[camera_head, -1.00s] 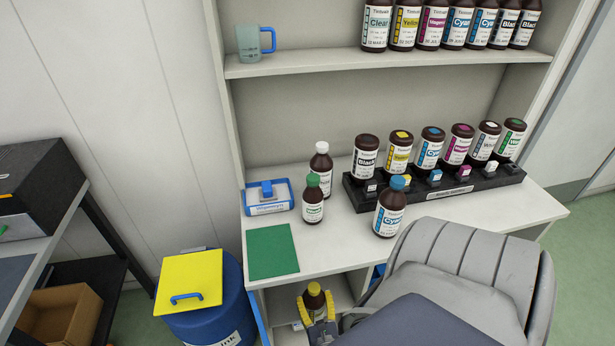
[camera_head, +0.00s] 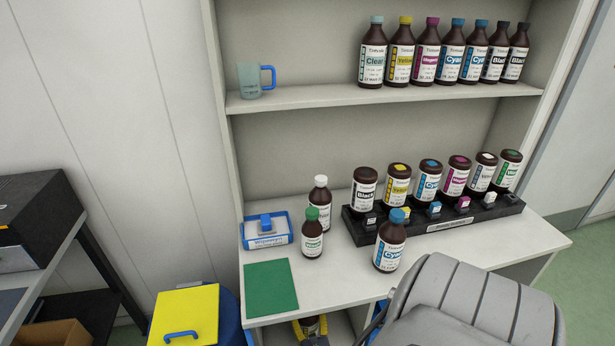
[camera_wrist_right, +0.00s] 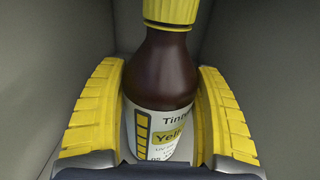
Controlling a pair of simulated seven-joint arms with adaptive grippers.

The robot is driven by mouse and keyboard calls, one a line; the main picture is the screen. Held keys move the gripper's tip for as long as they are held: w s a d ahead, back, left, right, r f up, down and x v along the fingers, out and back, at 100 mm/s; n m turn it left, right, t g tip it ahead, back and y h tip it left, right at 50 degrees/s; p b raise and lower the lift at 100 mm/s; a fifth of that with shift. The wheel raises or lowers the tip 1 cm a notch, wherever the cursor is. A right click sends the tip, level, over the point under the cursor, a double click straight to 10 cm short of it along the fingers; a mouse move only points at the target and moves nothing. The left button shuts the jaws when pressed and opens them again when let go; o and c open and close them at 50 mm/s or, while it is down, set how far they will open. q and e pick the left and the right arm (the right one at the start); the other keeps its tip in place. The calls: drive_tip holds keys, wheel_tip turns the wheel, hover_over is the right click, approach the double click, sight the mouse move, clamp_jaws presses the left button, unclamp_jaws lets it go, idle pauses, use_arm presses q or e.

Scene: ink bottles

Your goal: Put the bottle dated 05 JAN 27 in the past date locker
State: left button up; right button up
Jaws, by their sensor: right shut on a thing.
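My right gripper (camera_head: 311,328) is low under the desk's front edge, at the opening of the lower compartment. It is shut on a brown bottle with a yellow cap and a yellow-banded label (camera_wrist_right: 160,125). In the right wrist view the yellow fingers press on both sides of this bottle, which looks upright. Its date cannot be read. In the head view the desk edge hides its top. Pale walls enclose the gripper in the wrist view. No lettering naming the past date locker is readable. My left gripper is not in view.
On the desk stand a blue-capped Cyan bottle (camera_head: 390,245), a green-capped bottle (camera_head: 312,238) and a white-capped bottle (camera_head: 320,205). Behind is a black rack (camera_head: 400,228) of bottles. A green mat (camera_head: 270,288) and blue-framed box (camera_head: 266,232) are at left. A yellow-lidded blue bin (camera_head: 185,315) stands beside the desk.

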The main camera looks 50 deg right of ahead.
drive_tip(key=shift+f, duration=0.6)
drive_tip(key=o, duration=1.6)
drive_tip(key=shift+f, duration=0.1)
